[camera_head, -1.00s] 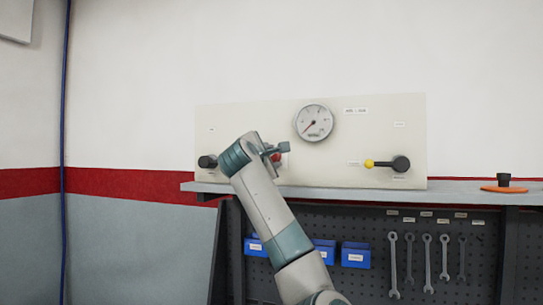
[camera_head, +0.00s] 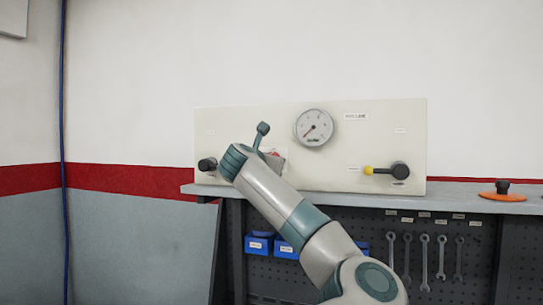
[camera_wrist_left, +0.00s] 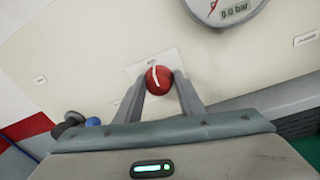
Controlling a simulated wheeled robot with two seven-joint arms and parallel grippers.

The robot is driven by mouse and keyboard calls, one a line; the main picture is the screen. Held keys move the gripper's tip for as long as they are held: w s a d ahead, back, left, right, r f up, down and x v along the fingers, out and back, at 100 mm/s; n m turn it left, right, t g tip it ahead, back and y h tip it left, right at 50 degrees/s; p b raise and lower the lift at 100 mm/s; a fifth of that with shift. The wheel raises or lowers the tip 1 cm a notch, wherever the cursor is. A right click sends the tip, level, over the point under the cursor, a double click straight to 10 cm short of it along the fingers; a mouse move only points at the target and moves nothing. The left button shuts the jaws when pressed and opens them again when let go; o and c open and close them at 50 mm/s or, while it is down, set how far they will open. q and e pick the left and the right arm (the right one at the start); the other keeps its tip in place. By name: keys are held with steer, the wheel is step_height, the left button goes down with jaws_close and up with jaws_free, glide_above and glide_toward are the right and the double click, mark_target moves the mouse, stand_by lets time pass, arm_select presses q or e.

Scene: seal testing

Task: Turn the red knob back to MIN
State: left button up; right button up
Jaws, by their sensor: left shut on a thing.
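The red knob (camera_wrist_left: 158,79) sits on the cream panel (camera_head: 230,125). A white line on it runs roughly up the picture, tilted slightly, in the wrist view. My left gripper (camera_wrist_left: 160,82) has one finger on each side of the knob and is shut on it. In the head view only a small part of the red knob (camera_head: 275,154) shows behind my left wrist, and the fingertips are hidden. The label behind the knob is too small and partly covered to read. My right gripper is in neither view.
A round gauge (camera_head: 314,127) above right of the knob reads 0.0 bar in the wrist view. A black fitting (camera_head: 206,164) is left of my wrist, and a yellow-tipped lever (camera_head: 369,170) is at right. An orange disc (camera_head: 502,195) lies on the bench (camera_head: 460,194).

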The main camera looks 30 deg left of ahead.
arm_select(q)
steer(key=shift+s+a+n, duration=0.1)
steer(key=shift+a+n, duration=0.05)
steer(key=shift+n, duration=0.35)
steer(key=o, duration=0.7)
steer(key=shift+o, duration=1.3)
steer(key=shift+a, duration=0.15)
steer(key=shift+s+d+f, duration=0.1)
steer(key=shift+s+d, duration=0.25)
steer(key=shift+s, duration=0.05)
steer(key=b+v, duration=0.9)
steer(key=v, duration=0.7)
steer(key=shift+s+a, duration=0.15)
steer(key=shift+s, duration=0.2)
